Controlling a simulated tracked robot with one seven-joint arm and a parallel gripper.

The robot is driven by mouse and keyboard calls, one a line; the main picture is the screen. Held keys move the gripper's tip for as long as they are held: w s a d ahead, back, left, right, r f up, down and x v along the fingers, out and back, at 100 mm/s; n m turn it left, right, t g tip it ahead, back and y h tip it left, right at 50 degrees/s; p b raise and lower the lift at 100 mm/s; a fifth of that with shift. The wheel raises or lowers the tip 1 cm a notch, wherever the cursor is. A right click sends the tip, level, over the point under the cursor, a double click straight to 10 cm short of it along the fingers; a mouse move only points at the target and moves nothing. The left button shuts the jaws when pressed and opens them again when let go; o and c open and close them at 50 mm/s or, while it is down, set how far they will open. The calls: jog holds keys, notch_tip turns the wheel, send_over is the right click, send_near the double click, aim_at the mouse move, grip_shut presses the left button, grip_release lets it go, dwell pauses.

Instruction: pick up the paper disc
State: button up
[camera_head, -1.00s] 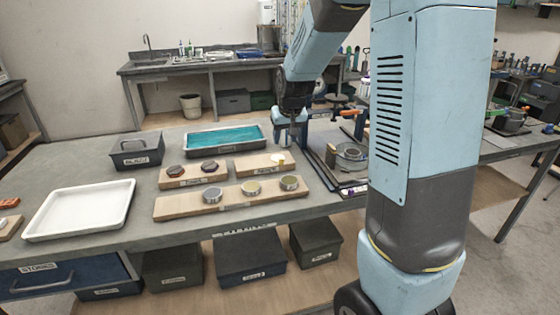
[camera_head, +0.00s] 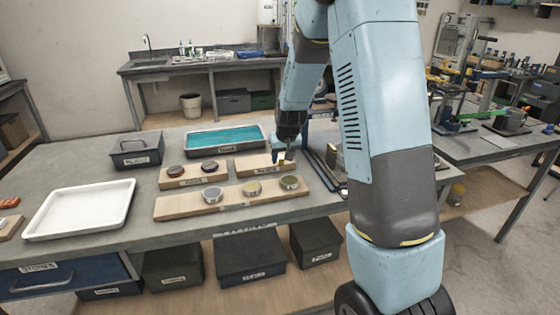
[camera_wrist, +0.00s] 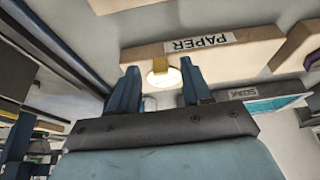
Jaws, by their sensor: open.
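My gripper (camera_wrist: 159,67) is open, with one dark blue finger on each side of the disc in that view. The fingers look apart from it, and I cannot tell how high they are above it. In the head view my gripper (camera_head: 283,157) is over the right end of the PAPER board (camera_head: 254,167), and the disc is mostly hidden there.
A longer board (camera_head: 180,207) with three round tins stands in front. Another board (camera_head: 177,184) with two dark discs is to the left. A teal-filled tray (camera_head: 188,145) lies behind, and a white tray (camera_head: 40,222) is at far left.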

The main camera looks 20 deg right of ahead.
jog(key=shift+w+f, duration=0.25)
jog(key=shift+f, duration=0.4)
grip_shut()
